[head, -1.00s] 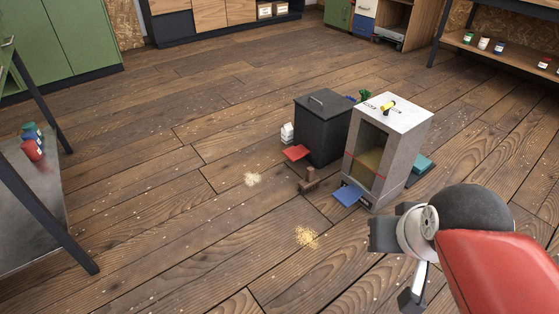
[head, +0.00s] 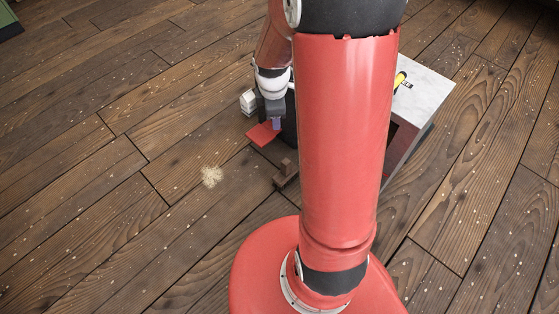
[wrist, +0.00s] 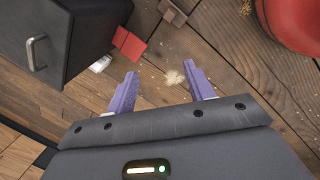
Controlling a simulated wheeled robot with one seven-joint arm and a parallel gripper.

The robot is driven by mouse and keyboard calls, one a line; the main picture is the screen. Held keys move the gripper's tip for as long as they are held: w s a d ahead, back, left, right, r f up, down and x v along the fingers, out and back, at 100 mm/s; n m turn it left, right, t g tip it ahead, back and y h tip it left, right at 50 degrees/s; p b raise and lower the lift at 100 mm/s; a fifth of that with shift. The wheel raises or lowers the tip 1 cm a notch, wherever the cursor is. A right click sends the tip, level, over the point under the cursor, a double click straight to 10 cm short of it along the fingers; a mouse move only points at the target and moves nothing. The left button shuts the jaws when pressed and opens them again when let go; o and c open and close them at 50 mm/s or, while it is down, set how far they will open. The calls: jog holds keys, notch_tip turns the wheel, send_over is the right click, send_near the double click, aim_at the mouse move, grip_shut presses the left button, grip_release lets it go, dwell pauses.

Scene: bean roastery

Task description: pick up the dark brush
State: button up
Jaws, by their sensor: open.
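The dark brush seems to be the small dark brown piece (head: 286,173) lying on the floor in the head view, with a short upright part. It also shows at the top edge of the wrist view (wrist: 172,12), partly cut off. My gripper (wrist: 158,74) is open with its purple fingers apart and nothing between them. In the head view my gripper (head: 277,122) hangs beside the black bin, by the red flat piece, up and left of the brush. The brush is apart from the fingers.
A black bin (wrist: 85,30) with a handle stands close to my gripper. A red flat piece (head: 262,134) and a white item (head: 248,100) lie beside it. Pale chaff (head: 211,176) lies on open floor at left. A grey box (head: 425,95) is partly hidden by my arm.

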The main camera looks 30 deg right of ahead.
aim_at(286, 166)
jog(key=d+f+n+b, duration=0.1)
jog(key=f+n, duration=0.1)
jog(key=f, duration=0.6)
jog(key=d+f+n+g, duration=0.1)
jog(key=f+n, duration=0.2)
jog(key=f, duration=0.5)
jog(key=d+f+n+y+b, duration=0.1)
jog(key=d+f+n, duration=0.1)
jog(key=f, duration=0.7)
jog(key=shift+w+n+g+b, duration=0.25)
jog(key=shift+n+g+b, duration=0.15)
jog(key=shift+n, duration=0.2)
jog(key=f, duration=0.3)
jog(key=f+b, duration=0.1)
jog(key=f, duration=0.3)
jog(key=shift+w+d+f, duration=0.1)
jog(key=shift+d+f, duration=0.1)
grip_shut()
jog(key=shift+r, duration=0.15)
notch_tip(286, 166, up, 20)
jog(key=p, duration=0.3)
jog(key=shift+p, duration=0.3)
